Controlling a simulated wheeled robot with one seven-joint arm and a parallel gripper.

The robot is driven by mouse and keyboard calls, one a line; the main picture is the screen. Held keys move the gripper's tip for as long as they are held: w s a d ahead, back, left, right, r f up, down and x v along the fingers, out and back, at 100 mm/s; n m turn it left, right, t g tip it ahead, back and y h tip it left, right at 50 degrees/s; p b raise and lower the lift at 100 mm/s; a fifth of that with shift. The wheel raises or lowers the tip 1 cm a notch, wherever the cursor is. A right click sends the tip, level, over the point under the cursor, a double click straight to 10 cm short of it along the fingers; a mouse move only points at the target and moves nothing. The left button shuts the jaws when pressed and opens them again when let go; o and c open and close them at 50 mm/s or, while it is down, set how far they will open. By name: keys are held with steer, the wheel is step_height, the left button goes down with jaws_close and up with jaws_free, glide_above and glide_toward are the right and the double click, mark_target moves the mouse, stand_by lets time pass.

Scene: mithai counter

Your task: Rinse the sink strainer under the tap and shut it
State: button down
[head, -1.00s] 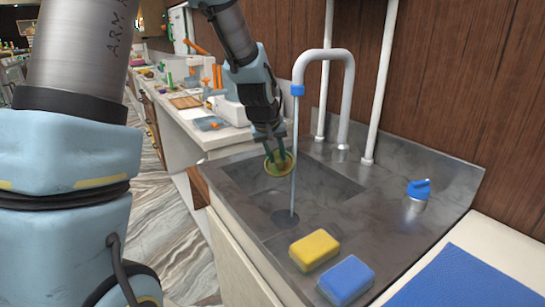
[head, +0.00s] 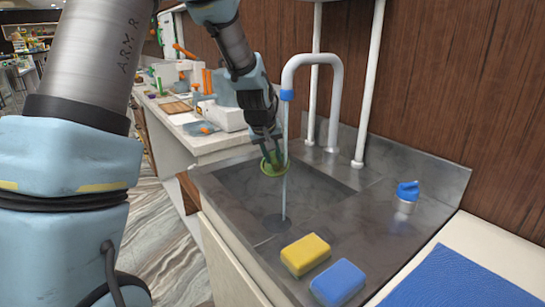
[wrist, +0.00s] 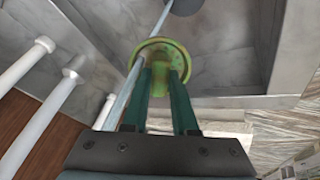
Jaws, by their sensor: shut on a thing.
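My gripper (head: 268,140) is shut on the round green-yellow sink strainer (head: 274,163), held tilted in the air over the sink basin (head: 315,187). The wrist view shows both green fingers (wrist: 165,85) closed on the strainer (wrist: 175,50). The white tap (head: 333,75) with a blue tip is running. Its thin water stream (head: 285,190) falls to the dark drain (head: 274,222), passing at the strainer's right edge in the head view. I cannot tell how much water strikes the strainer. A blue-topped knob (head: 408,191) stands on the sink's right side.
A yellow sponge (head: 305,254) and a blue sponge (head: 338,282) lie on the sink's front rim. A blue mat (head: 455,280) lies at the right. White pipes (head: 370,80) rise behind the sink. A cluttered counter (head: 210,143) stands at the back left.

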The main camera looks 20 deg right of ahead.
steer(key=shift+d, duration=0.1)
steer(key=shift+s+d, duration=0.35)
steer(key=shift+s, duration=0.05)
steer(key=shift+w+a, duration=0.1)
stand_by(0.3)
steer(key=shift+w+a, duration=0.3)
steer(key=shift+a, duration=0.05)
steer(key=shift+s+d, duration=0.1)
steer(key=shift+d, duration=0.05)
steer(key=shift+s+d, duration=0.3)
stand_by(0.4)
steer(key=s+a+b, duration=0.1)
steer(key=s+a, duration=0.4)
steer(key=s, duration=0.1)
steer(key=shift+a, duration=0.15)
stand_by(0.5)
stand_by(0.9)
